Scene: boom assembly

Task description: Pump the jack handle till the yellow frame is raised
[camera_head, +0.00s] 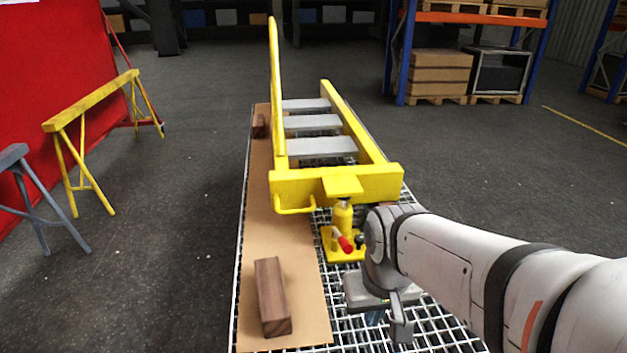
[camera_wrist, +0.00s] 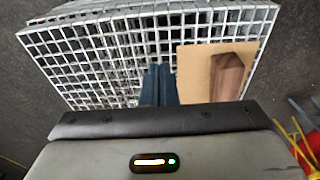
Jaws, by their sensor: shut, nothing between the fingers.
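The yellow frame (camera_head: 375,186) lies lengthwise over a grating platform, its near crossbeam facing me. The yellow jack (camera_head: 342,218) stands upright under the middle of that crossbeam. Its top is at or just below the beam's plate; I cannot tell if they touch. The jack handle, with a red grip (camera_head: 346,244), sticks out low toward me. My gripper (camera_head: 375,318) is right of and nearer than the handle, apart from it, pointing down over the grating. In the wrist view my gripper's dark blue fingers (camera_wrist: 158,85) are together and empty. The jack is not visible there.
A brown wooden block (camera_head: 271,297) lies on a cardboard strip (camera_head: 300,322) left of my gripper; the block also shows in the wrist view (camera_wrist: 232,75). The grating (camera_head: 445,325) has open room around my gripper. Yellow (camera_head: 95,110) and grey trestles (camera_head: 30,200) stand left.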

